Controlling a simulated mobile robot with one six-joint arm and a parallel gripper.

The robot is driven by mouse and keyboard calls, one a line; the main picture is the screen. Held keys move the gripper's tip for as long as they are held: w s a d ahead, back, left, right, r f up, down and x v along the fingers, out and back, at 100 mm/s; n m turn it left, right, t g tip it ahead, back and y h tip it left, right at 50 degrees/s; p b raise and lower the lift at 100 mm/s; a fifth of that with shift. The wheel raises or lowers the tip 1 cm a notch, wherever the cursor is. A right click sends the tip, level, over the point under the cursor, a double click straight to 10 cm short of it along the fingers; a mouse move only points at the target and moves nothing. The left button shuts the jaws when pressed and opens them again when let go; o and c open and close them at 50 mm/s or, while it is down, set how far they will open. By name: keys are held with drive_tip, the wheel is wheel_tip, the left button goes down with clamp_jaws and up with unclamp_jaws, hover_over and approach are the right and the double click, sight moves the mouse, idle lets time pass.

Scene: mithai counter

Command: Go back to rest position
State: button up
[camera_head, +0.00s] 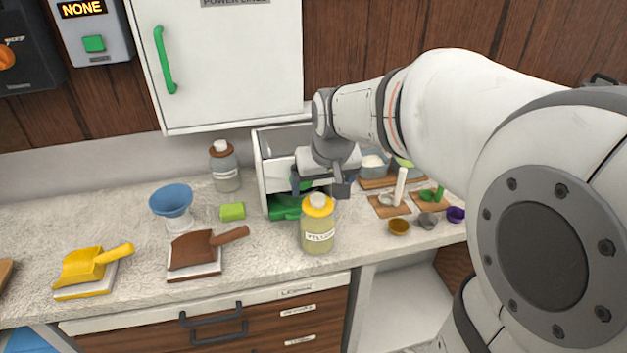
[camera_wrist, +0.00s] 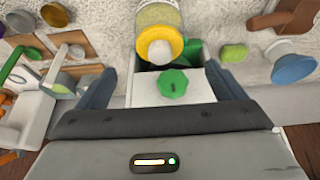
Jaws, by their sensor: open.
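My gripper (camera_head: 322,188) is over the counter, behind the yellow-capped bottle and in front of the white box. In the wrist view my gripper (camera_wrist: 167,90) has its two dark fingers wide apart, with nothing held between them. The yellow-capped bottle (camera_head: 317,232) stands upright on the counter; its cap also shows in the wrist view (camera_wrist: 160,44). The white box (camera_head: 262,180) has green parts at its bottom, and a green knob (camera_wrist: 173,85) lies between the fingers in the wrist view, apart from them. My arm partly hides the box.
A blue funnel (camera_head: 172,202), green block (camera_head: 232,212) and brown-capped bottle (camera_head: 224,168) stand left. A brown scoop (camera_head: 205,242) and yellow scoop (camera_head: 82,266) lie in front. Small bowls (camera_head: 399,227) and boards crowd the right. A white cabinet (camera_head: 225,60) hangs above.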

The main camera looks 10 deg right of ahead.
drive_tip(key=s+f+g, duration=0.1)
drive_tip(key=s+f, duration=0.2)
drive_tip(key=s, duration=1.4)
drive_tip(key=shift+a, duration=0.25)
drive_tip(key=shift+f, duration=0.1)
